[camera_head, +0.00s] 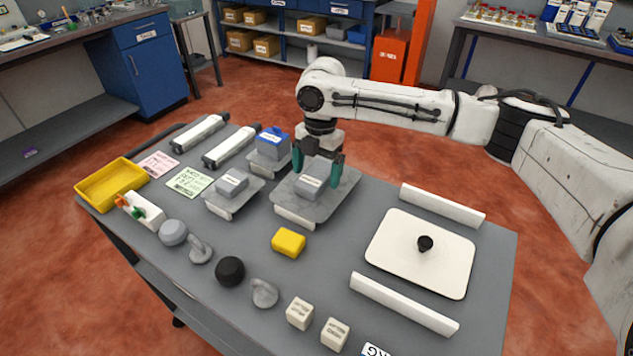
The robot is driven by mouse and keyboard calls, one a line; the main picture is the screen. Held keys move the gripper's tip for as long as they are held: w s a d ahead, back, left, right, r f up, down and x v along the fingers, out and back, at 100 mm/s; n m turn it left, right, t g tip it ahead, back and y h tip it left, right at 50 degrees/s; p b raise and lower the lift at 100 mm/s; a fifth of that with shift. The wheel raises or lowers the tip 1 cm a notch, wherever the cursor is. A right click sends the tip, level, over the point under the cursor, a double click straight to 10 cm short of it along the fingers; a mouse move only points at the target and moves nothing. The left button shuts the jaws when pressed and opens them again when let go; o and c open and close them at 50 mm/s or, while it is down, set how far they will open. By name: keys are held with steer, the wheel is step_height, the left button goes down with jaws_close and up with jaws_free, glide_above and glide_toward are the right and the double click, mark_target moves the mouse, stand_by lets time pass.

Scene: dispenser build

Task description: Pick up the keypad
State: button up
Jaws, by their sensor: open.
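My gripper (316,170) points down with its two dark green fingers spread apart. It is over a small grey labelled block (308,188) on a grey tray (287,209) near the table's back. The block shows just in front of and below the fingers; I cannot tell if they straddle or touch it. A similar grey block (232,181) sits on another grey tray (222,209) to the left. A blue-topped block (272,141) sits on a third tray (262,166) behind. The labels are too small to read, so I cannot tell which one is the keypad.
A yellow block (289,242), a black ball (230,271) and pale cubes (300,313) lie in front. A white plate (400,257) with a black knob is at right between two white bars. A yellow bin (110,184) stands at the left edge.

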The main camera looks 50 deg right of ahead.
steer(key=shift+f, duration=0.25)
stand_by(0.5)
steer(key=c, duration=1.2)
steer(key=shift+c, duration=0.3)
steer(key=shift+r, duration=0.15)
